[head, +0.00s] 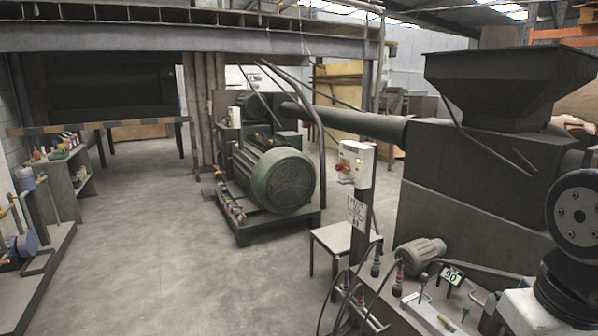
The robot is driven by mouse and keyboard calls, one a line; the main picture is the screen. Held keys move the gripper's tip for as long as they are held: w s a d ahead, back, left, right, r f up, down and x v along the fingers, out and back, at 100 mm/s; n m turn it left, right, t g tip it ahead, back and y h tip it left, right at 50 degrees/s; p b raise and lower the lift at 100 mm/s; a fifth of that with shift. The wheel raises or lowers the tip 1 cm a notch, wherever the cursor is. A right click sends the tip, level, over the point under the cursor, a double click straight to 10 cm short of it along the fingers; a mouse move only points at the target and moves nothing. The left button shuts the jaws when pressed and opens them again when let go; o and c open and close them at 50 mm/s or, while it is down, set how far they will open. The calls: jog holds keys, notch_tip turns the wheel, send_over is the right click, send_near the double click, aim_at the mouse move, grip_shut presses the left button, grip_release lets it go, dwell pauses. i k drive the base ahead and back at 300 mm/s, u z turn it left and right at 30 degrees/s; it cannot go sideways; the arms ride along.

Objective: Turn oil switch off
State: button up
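A white control box (355,160) is mounted on a dark post right of the middle of the head view. It has small red and yellow parts on its front and left side, too small to read. I cannot tell whether this is the oil switch or what position any switch is in. Part of my arm shows at the right edge, but my gripper is not in view.
A large green motor (275,180) sits on a dark base left of the post. A big grey machine with a hopper (505,85) fills the right. A small table (337,238) stands by the post. The concrete floor (180,260) at centre left is clear.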

aim_at(338, 167)
jog(key=u, duration=0.35)
jog(key=i, duration=2.7)
jog(key=z, duration=0.15)
